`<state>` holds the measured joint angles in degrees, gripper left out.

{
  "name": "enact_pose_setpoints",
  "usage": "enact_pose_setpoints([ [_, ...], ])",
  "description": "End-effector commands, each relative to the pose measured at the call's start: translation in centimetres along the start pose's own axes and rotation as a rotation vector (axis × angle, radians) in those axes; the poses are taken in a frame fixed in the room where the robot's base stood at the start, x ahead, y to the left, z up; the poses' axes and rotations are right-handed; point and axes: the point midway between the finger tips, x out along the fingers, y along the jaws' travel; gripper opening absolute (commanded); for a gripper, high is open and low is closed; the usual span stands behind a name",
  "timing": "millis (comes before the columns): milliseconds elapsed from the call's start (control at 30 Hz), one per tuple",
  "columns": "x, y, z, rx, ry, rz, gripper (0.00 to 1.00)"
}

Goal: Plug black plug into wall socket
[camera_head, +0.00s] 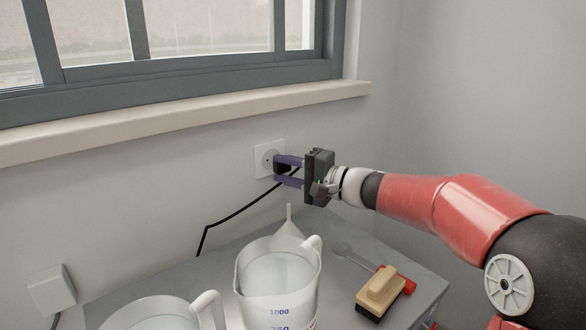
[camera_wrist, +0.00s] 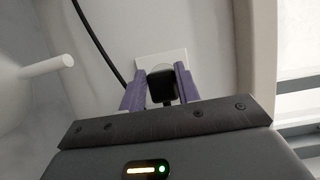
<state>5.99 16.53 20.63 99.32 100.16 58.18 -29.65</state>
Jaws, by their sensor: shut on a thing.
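The white wall socket (camera_head: 266,158) is on the wall below the window sill, and it also shows in the wrist view (camera_wrist: 175,58). The black plug (camera_head: 282,168) is between the purple fingers of my gripper (camera_head: 287,171), right in front of the socket. In the wrist view, the plug (camera_wrist: 161,84) sits between both fingertips and overlaps the socket's round face. My gripper is shut on the plug. Its black cable (camera_head: 245,208) runs down to the left along the wall. I cannot tell whether the plug's pins are in the socket, as its front is hidden.
A measuring jug (camera_head: 277,285) and a funnel (camera_head: 288,232) stand on the grey table below. A second jug (camera_head: 160,315) is at the front left. A white box (camera_head: 51,290) is on the left wall. The window sill (camera_head: 200,115) juts out above.

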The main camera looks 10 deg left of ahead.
Motion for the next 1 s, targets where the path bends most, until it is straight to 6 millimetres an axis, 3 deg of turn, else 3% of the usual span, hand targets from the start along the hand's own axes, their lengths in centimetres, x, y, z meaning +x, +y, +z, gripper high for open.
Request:
enact_pose_setpoints([
  [300,1.7,-0.1,-0.6,0.000,-0.001,0.000,0.12],
  [1000,1.8,0.0,-0.7,0.000,0.000,0.000,0.12],
])
